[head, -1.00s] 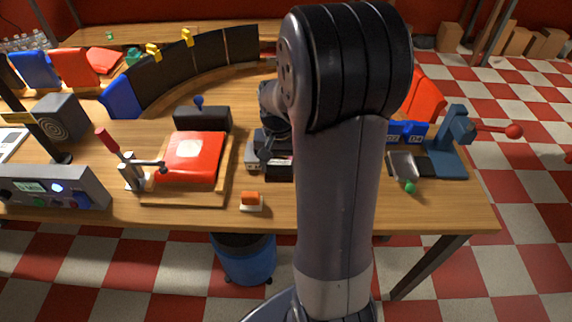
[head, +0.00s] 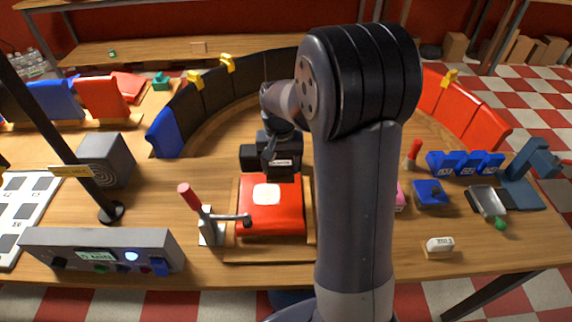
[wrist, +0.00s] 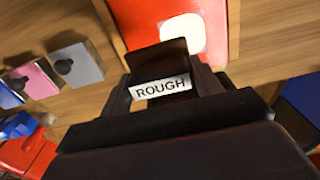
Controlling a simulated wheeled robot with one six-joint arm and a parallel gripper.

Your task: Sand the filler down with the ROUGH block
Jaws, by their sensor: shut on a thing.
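The black block labelled ROUGH (wrist: 162,88) is held in my gripper (wrist: 160,95), which is shut on it. In the head view my gripper (head: 275,150) is at the back edge of the red panel (head: 285,222). The white filler patch (head: 266,194) lies on the top of the panel. I cannot tell how high the block is above the panel. The FINE block (head: 438,245) stands on the table at the right.
A red-handled clamp (head: 205,220) is at the panel's left edge. A control box (head: 105,248) stands at the front left. Pink and grey blocks with dark knobs (wrist: 78,63) are left in the wrist view. A blue block (head: 430,193) and a metal tray (head: 487,201) are at the right.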

